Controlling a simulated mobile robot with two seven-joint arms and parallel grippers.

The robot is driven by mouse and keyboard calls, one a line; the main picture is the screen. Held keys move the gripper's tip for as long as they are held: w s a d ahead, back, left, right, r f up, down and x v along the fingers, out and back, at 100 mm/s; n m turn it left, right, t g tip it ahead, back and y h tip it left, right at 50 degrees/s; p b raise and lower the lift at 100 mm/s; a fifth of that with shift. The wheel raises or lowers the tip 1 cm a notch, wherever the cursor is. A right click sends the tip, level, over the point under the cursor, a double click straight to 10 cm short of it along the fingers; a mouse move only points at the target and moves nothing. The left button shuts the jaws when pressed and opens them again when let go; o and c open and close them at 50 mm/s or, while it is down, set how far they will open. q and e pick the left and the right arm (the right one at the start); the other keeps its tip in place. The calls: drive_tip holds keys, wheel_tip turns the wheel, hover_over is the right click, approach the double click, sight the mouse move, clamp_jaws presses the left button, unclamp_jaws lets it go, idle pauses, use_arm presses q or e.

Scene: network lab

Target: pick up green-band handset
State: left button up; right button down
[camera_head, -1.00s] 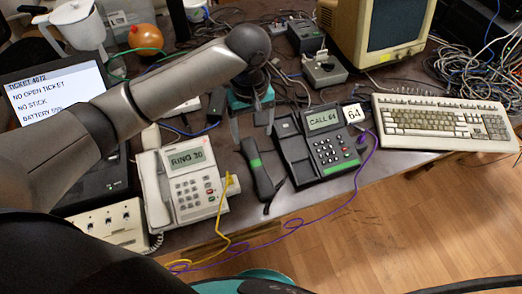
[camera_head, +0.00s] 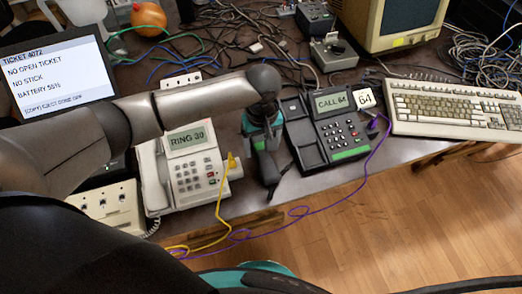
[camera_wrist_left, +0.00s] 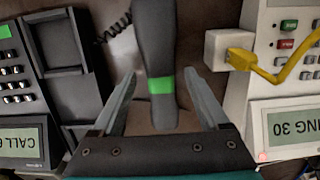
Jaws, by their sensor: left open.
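The green-band handset (camera_wrist_left: 154,45) is dark grey with a bright green band. In the left wrist view it lies lengthwise between the two fingers of my left gripper (camera_wrist_left: 160,80), with a gap on each side. The fingers are open and hold nothing. In the head view my left gripper (camera_head: 264,150) is over the handset, and only the handset's lower part (camera_head: 269,174) shows clearly. The handset lies on the table just left of the dark phone (camera_head: 309,152) reading CALL 64. My right gripper is not in view.
A white phone (camera_head: 188,180) reading RING 30 stands left of the handset, with a yellow cable (camera_head: 223,195) plugged into its side. A purple cable (camera_head: 340,185) runs along the table's front edge. A keyboard (camera_head: 455,110) lies at the right, and loose cables fill the back.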

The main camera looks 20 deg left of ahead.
use_arm(q)
drive_tip(key=shift+f, duration=0.75)
drive_tip(key=shift+r, duration=0.1)
drive_tip(key=shift+c, duration=0.3)
drive_tip(key=shift+a, duration=0.1)
clamp_jaws()
